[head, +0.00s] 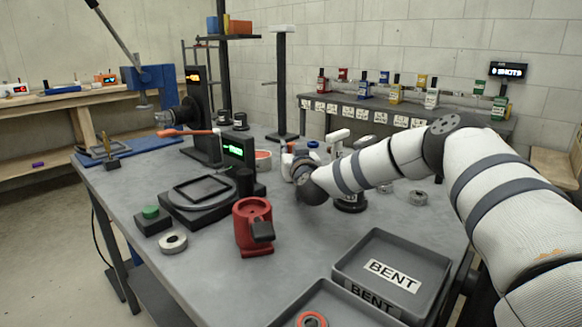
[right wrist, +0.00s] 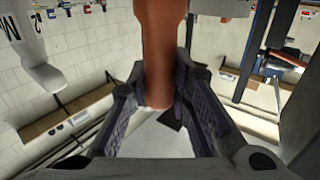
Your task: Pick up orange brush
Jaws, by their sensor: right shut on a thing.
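The orange brush (right wrist: 156,50) shows in the right wrist view as a thick orange-brown handle between the two dark fingers. My right gripper (right wrist: 160,100) is shut on it. The handle runs out of the top of that view, so its far end is hidden and no bristles show. In the head view my right gripper (head: 292,160) is over the far middle of the grey table, mostly hidden by its own wrist. The brush cannot be made out clearly there. My left gripper is not in view.
On the grey table (head: 205,270) stand a red fixture (head: 253,225), a black frame stand (head: 200,205), a green button box (head: 151,220) and a tray labelled BENT (head: 430,275). An orange-red bar (head: 187,132) crosses near a dark machine. Bottles line the back shelf.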

